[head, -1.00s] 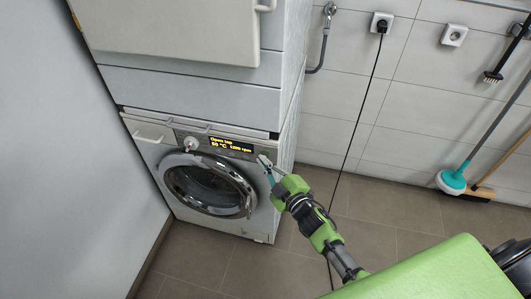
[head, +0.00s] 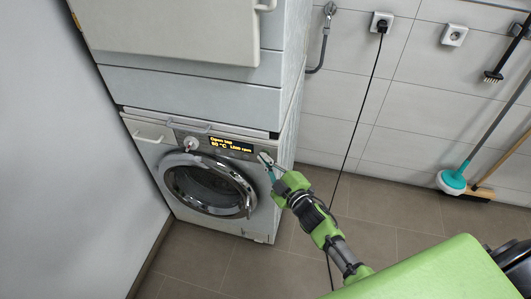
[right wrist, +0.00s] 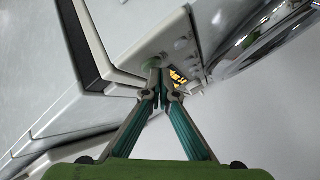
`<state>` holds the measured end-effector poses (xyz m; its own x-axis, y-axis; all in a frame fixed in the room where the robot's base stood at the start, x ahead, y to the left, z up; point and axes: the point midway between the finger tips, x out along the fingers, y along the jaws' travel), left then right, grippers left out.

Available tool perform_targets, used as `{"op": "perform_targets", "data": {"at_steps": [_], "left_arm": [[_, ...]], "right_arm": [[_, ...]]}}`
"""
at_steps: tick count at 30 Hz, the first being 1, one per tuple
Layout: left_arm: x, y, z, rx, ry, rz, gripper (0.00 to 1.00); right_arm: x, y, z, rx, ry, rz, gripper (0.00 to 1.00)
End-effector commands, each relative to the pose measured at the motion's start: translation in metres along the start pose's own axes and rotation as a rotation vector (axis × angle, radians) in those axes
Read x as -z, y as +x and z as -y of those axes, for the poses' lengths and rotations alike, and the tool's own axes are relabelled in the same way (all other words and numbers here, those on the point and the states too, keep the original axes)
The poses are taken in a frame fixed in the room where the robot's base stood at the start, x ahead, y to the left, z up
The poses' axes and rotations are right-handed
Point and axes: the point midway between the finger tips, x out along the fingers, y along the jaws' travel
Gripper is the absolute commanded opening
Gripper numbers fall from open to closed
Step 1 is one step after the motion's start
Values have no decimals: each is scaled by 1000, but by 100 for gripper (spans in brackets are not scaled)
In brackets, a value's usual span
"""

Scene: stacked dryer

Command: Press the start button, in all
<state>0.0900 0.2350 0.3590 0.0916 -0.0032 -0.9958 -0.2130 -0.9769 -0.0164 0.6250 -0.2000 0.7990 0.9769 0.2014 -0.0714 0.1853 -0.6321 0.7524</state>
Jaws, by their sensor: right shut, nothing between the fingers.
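The washing machine (head: 215,222) stands at the bottom of the stack, with a lit display (head: 232,146) and a round knob (head: 191,143) on its front panel. My right gripper (head: 264,159) is shut and empty, with its tips at the right end of this panel. In the right wrist view the tips (right wrist: 163,93) meet just in front of the panel, beside the lit display (right wrist: 178,77). My left gripper is not in view.
A second white appliance (head: 180,95) is stacked above, with its door (head: 170,30) standing out over the washer. A grey wall (head: 60,150) is close on the left. A black cable (head: 357,130) hangs at the right. A mop (head: 452,180) leans against the tiled wall.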

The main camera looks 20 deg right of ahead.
Motion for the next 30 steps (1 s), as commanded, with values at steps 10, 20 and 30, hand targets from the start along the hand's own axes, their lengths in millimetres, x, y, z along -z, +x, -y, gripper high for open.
{"op": "perform_targets", "data": {"at_steps": [10,20,30], "left_arm": [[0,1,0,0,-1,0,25],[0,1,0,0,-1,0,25],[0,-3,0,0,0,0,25]], "right_arm": [[-2,3,-2,0,0,0,0],[-2,3,-3,0,0,0,0],[5,-6,4,0,2,0,0]]}}
